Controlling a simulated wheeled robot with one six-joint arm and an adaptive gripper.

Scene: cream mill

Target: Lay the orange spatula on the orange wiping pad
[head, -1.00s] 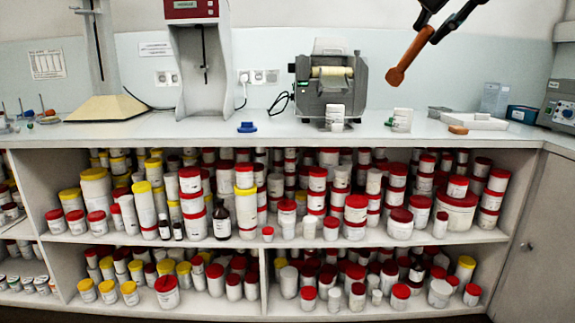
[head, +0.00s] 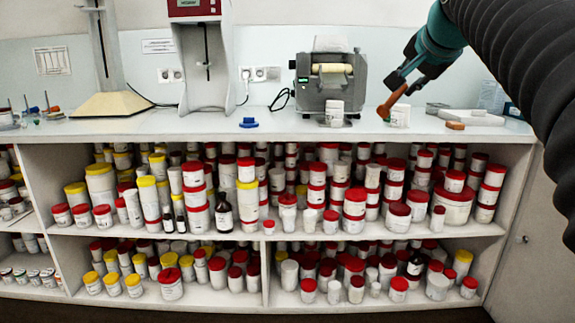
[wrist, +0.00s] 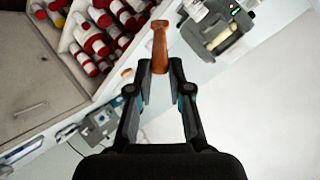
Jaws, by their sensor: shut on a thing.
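The orange spatula (head: 393,101) is held in my gripper (head: 408,84) at the right of the head view. It slants down to the left, its wide end low. It appears in front of a white container on the counter; whether it touches anything there I cannot tell. In the wrist view the spatula (wrist: 159,45) sticks out from between the fingertips of my gripper (wrist: 160,70), which are shut on it. The orange wiping pad (head: 455,125) lies flat on the counter, to the right of the spatula. A small orange patch in the wrist view (wrist: 127,72) looks like the pad.
A white container (head: 400,116) stands left of the pad. A white tray (head: 472,117) lies behind the pad. A blue object (head: 249,123) sits on the counter (head: 280,127). Shelves of jars are below.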

